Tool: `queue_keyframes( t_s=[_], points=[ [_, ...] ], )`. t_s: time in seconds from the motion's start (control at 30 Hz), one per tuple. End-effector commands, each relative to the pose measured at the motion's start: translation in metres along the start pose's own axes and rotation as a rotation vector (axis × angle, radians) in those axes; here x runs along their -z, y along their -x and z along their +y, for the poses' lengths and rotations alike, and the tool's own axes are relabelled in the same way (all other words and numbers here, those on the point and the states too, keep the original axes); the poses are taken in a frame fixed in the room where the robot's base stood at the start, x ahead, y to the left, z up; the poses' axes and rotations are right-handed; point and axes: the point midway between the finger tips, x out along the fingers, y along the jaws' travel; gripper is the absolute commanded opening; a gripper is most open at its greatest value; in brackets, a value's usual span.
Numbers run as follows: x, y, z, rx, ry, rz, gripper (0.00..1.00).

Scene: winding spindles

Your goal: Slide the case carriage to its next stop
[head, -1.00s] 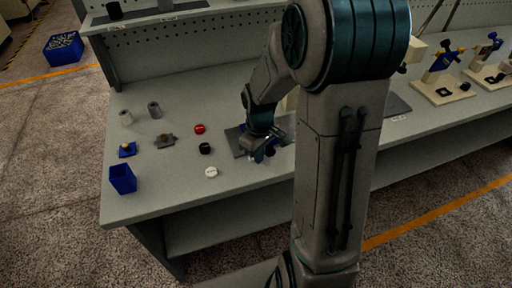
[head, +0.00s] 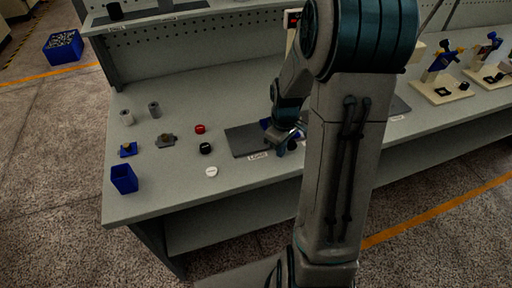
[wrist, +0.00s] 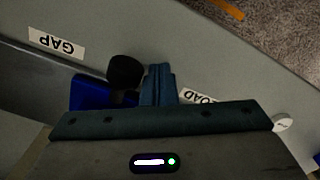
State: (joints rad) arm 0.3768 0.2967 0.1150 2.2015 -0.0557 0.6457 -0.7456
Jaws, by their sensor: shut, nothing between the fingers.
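The case carriage shows in the wrist view as a blue block (wrist: 90,92) with a round black knob (wrist: 125,72). It sits on the dark track between the LOAD label (wrist: 199,97) and the GAP label (wrist: 57,43). My gripper (wrist: 160,82) is shut and empty, its fingers beside the knob on the LOAD side. I cannot tell whether they touch it. In the head view my gripper (head: 284,147) is low over the bench, right of the LOAD label (head: 258,156). A bit of blue (head: 266,124) shows behind it; my arm hides most of the carriage.
A dark plate (head: 243,141) lies bare by the LOAD label. Left of it are a red cap (head: 200,129), a black ring (head: 205,148), a white cap (head: 211,171), grey cylinders (head: 154,109) and a blue bin (head: 124,178). Spindle stands (head: 441,88) are at the right.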

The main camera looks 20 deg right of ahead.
Motion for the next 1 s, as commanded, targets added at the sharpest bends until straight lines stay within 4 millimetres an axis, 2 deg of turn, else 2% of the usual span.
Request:
queue_keyframes(
  t_s=[1.0],
  points=[
    [-0.037,0.000,0.063,0.000,-0.003,-0.001,0.00]
  ],
)
